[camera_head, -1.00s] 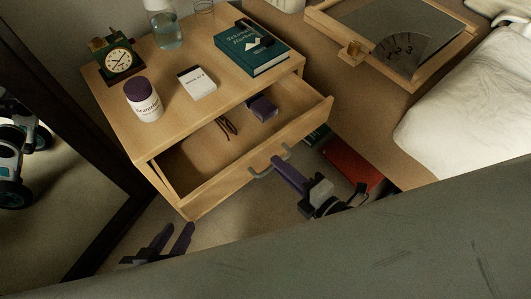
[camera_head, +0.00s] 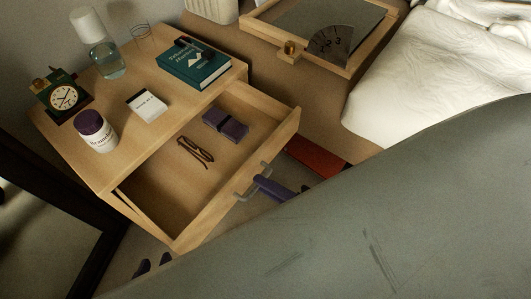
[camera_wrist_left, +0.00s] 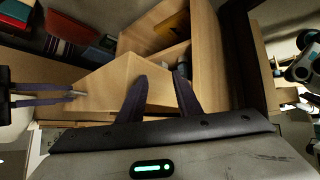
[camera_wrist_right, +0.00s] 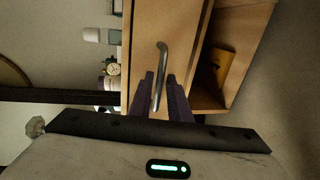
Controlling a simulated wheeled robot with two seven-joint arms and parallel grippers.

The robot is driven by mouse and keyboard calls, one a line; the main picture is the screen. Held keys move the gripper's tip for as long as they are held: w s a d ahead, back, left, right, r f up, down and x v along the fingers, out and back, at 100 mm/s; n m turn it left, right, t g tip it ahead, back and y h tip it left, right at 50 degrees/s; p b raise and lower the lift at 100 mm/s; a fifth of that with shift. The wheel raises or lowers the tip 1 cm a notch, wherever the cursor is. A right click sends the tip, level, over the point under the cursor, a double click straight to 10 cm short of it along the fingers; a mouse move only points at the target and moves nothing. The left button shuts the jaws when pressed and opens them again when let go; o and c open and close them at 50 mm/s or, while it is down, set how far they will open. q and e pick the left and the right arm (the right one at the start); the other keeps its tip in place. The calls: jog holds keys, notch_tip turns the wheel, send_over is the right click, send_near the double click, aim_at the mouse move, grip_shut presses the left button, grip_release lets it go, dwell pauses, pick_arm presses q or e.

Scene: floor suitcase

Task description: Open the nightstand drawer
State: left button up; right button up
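The wooden nightstand (camera_head: 115,165) stands at the left in the head view. Its upper drawer (camera_head: 225,190) is well pulled out, showing a dark purple case and brown glasses inside. The grey bar handle (camera_head: 243,196) is on the drawer front. My right gripper (camera_head: 262,185) is at the handle, its body hidden behind my grey arm. In the right wrist view, its fingers (camera_wrist_right: 161,85) are closed around the handle bar. My left gripper (camera_head: 153,265) is low beside the drawer, mostly hidden. In the left wrist view, its fingers (camera_wrist_left: 158,85) are apart and empty, near the drawer.
On the nightstand top are a clock (camera_head: 64,97), a labelled jar (camera_head: 96,132), a white box (camera_head: 147,105), a glass carafe (camera_head: 110,65) and a green book (camera_head: 195,65). A bed (camera_head: 430,80) is at right. A dark-framed mirror (camera_head: 50,225) is at left.

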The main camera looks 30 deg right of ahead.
jog(key=shift+o, duration=0.9)
pick_arm(q)
jog(key=shift+a+r+p, duration=0.1)
jog(key=shift+r+p, duration=0.2)
jog(key=shift+p, duration=0.65)
pick_arm(e)
jog(key=v, duration=1)
jog(key=shift+s, duration=0.1)
